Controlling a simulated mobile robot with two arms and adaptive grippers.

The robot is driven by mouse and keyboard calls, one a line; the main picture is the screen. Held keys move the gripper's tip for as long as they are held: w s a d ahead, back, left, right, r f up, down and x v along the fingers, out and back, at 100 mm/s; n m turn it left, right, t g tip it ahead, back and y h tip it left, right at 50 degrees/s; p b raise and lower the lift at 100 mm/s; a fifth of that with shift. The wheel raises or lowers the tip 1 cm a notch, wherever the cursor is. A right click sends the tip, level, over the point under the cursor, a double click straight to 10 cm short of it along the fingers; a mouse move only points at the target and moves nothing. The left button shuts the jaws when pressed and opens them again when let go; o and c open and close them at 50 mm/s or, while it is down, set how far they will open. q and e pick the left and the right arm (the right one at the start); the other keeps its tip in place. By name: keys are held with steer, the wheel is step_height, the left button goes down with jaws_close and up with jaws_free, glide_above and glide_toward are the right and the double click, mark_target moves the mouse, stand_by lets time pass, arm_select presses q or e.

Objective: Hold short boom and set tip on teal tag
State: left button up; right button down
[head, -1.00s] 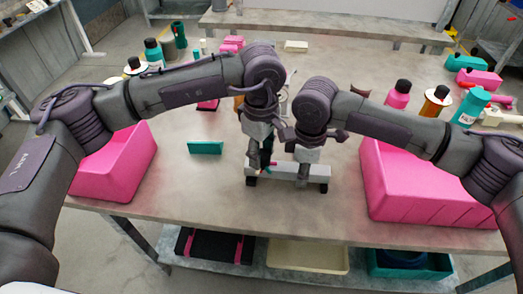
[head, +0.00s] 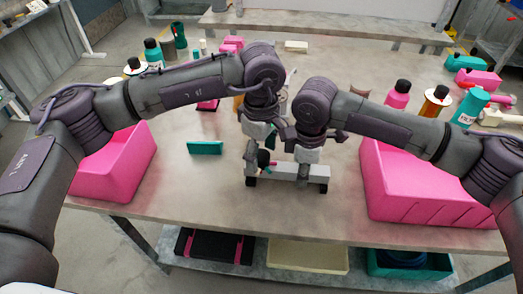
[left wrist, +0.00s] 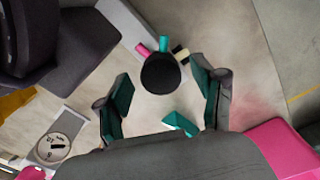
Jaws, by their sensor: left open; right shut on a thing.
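A grey bar-shaped stand (head: 287,172) with black feet sits on the table, below both grippers. A small dark upright piece (head: 264,158) with a red bit beside it rises at its left part. My left gripper (head: 257,158) is open over that part. In the left wrist view, a round black top (left wrist: 160,74) lies between the spread fingers, apart from both; pink, teal (left wrist: 164,43) and cream-and-black ends stick out behind it. My right gripper (head: 303,166) is shut at the stand's right part; what it grips is hidden. I cannot tell which piece is the short boom or the teal tag.
A teal block (head: 205,148) stands left of the stand. Pink bins flank the work area at left (head: 110,165) and right (head: 420,190). Bottles line the back sides. The table (head: 240,212) is bare in front of the stand.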

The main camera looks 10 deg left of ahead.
mark_target(261, 154)
arm_select(q)
step_height(261, 154, up, 12)
stand_by(0.6)
step_height(261, 154, down, 12)
steer(key=m, duration=0.3)
steer(key=shift+m, duration=0.3)
stand_by(0.3)
